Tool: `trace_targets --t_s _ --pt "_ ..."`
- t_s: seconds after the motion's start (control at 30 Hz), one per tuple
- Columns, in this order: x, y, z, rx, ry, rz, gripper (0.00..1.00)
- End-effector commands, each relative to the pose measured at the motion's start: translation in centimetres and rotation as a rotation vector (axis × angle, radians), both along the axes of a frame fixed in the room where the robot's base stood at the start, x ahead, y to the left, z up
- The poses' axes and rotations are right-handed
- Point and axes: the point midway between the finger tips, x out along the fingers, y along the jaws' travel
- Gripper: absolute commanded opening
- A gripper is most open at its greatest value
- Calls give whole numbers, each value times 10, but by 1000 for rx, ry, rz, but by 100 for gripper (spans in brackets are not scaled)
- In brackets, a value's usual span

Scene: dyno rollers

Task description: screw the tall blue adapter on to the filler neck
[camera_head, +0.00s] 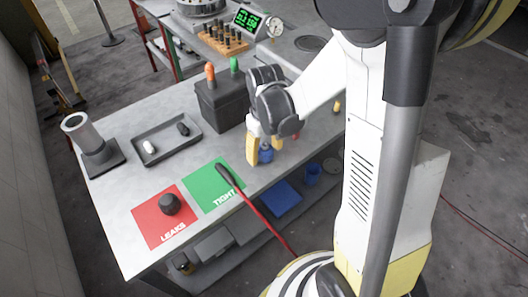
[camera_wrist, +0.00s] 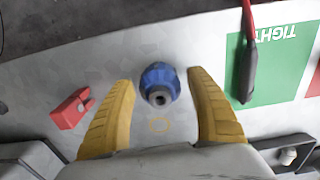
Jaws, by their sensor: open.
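A blue adapter (camera_head: 266,154) stands on the workbench near its front edge. In the wrist view the adapter (camera_wrist: 159,84) is seen from above with a dark hole in its end, between my yellow fingers. My gripper (camera_wrist: 162,84) is open, with a visible gap on both sides of the adapter. In the head view my gripper (camera_head: 262,146) is low at the bench, and a finger partly hides the adapter. A grey tilted tube on a dark base (camera_head: 84,135) stands at the bench's left end; it may be the filler neck.
A red block (camera_wrist: 73,108) lies beside my left finger. A black knob (camera_head: 171,204) sits on the red LEAKS mat (camera_head: 150,222). A dark box (camera_head: 220,104) and grey tray (camera_head: 150,158) stand behind.

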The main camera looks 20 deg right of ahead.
Motion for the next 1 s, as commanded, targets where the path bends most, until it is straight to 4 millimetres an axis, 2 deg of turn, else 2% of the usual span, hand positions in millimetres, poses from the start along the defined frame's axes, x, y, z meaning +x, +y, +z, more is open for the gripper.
trace_targets --t_s 0.17,0.27,0.33,0.37,0.57,1.0 --pt "0 0 0 0 0 0 65" --pt "0 0 0 0 0 0 39" --pt "0 0 0 0 0 0 17" --pt "0 0 0 0 0 0 12" --pt "0 0 3 0 0 0 11" --pt "0 0 41 0 0 0 11"
